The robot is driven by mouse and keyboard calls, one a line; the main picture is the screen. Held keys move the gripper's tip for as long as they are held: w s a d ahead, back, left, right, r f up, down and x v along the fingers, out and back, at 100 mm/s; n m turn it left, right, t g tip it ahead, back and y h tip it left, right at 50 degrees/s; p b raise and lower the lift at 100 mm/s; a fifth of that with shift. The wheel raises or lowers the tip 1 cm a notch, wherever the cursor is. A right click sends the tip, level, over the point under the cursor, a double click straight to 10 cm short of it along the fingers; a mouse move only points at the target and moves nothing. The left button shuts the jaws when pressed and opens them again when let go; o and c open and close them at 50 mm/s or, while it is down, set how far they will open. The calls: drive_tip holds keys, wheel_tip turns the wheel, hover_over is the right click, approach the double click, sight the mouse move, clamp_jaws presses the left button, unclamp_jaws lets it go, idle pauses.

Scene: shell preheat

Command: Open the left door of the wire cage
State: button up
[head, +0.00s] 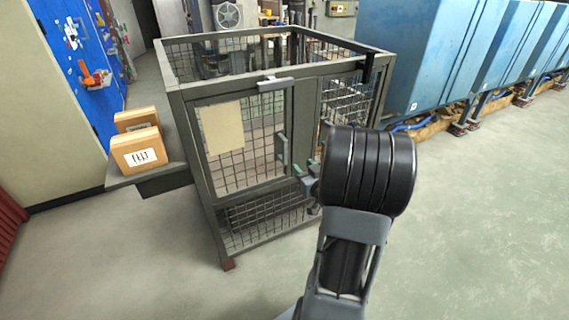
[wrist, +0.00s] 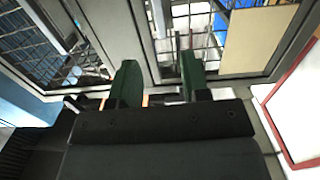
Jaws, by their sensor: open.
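The wire cage (head: 307,105) has a dark grey-green frame and mesh walls. Its left door (head: 208,172) looks shut, with a tan sheet (head: 222,127) on its mesh; the sheet also shows in the wrist view (wrist: 257,40). An upright grey handle (head: 282,150) is on the door's right side. A light grey latch piece (head: 276,84) sits on the top rail. My gripper (head: 305,170) is open and empty, just right of and below the handle. In the wrist view its two green fingers (wrist: 158,82) are apart, before the cage frame. Contact with the handle cannot be told.
Cardboard boxes (head: 139,151) stand on a side shelf (head: 160,179) left of the cage. Blue cabinets (head: 425,55) line the back right. The floor (head: 490,220) at the right is clear. My arm hides the cage's lower right.

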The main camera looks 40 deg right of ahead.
sight(286, 150)
drive_tip(key=shift+t, duration=0.3)
drive_tip(key=w+b, duration=0.1)
drive_tip(key=w, duration=0.3)
drive_tip(key=w+d+b, duration=0.1)
drive_tip(key=w, duration=0.3)
drive_tip(key=w+d+b, duration=0.1)
drive_tip(key=w, duration=0.4)
drive_tip(key=shift+w+f, duration=0.1)
drive_tip(key=shift+f, duration=0.3)
clamp_jaws()
